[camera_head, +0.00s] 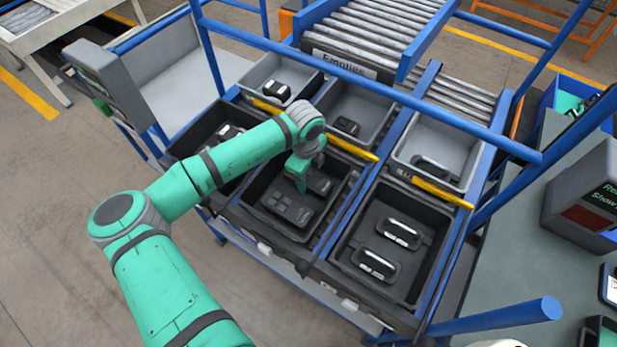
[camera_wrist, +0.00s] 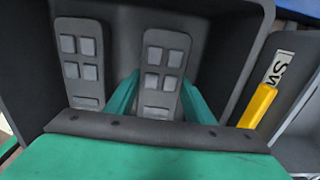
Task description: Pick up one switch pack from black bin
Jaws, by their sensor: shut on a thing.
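The black bin (camera_head: 252,212) in the front middle holds dark switch packs with grey square buttons. One switch pack (camera_head: 287,208) lies toward the front of it; another shows partly beside my gripper (camera_head: 298,182). In the wrist view, my gripper (camera_wrist: 159,100) has one green finger on each side of the right-hand switch pack (camera_wrist: 165,62) and is shut on it. This pack is still down within the bin's walls. The left-hand switch pack (camera_wrist: 80,62) lies beside it, clear of the fingers. The lower ends of the fingers are partly hidden by the gripper body.
A black bin (camera_head: 345,262) with two light-topped handled parts stands to the right, another black bin (camera_head: 183,150) to the left. Grey bins (camera_head: 378,105) stand behind. Blue rack bars (camera_head: 400,92) cross above the bins, and yellow strips (camera_head: 352,148) edge the rear row.

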